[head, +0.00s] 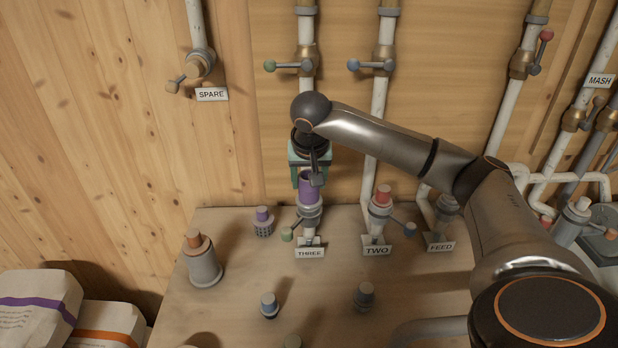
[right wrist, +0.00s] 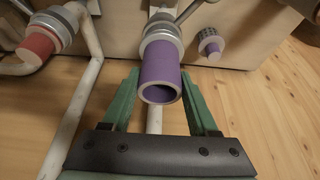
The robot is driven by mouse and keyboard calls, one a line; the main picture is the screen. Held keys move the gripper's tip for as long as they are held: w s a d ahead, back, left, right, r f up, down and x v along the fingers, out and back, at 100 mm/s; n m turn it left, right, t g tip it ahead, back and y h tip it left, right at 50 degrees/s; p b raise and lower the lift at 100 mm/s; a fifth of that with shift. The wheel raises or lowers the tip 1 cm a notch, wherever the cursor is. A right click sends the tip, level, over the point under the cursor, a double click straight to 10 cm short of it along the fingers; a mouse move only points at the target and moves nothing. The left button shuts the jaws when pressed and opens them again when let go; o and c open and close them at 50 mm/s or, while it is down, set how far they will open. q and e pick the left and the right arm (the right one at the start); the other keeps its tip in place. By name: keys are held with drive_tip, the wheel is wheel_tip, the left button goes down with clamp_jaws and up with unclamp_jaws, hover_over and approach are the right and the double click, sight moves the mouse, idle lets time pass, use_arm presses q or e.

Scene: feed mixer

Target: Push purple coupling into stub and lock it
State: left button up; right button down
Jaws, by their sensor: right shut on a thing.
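The purple coupling (head: 309,190) is a short hollow tube, upright at the grey stub (head: 310,214) above the THREE label (head: 310,253). The right wrist view shows the coupling (right wrist: 160,72) with its open end toward the camera and its other end at the grey collar (right wrist: 160,34). How deeply it is seated is unclear. My right gripper (head: 309,181) is over the stub, its green fingers on both sides of the coupling and shut on it. A lever with a green knob (head: 287,235) sticks out left of the stub. My left gripper is not in view.
A red-capped stub above the TWO label (head: 376,250) stands to the right. A small purple-topped plug (head: 263,220) and an orange-topped grey fitting (head: 202,258) stand on the bench to the left. Pipes with valves run up the wooden wall behind. Sacks (head: 38,305) lie lower left.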

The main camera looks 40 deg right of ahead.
drive_tip(key=shift+f, duration=0.35)
drive_tip(key=shift+c, duration=0.4)
unclamp_jaws()
drive_tip(key=v, duration=1.2)
drive_tip(key=shift+r+p, duration=0.25)
drive_tip(key=shift+p, duration=0.15)
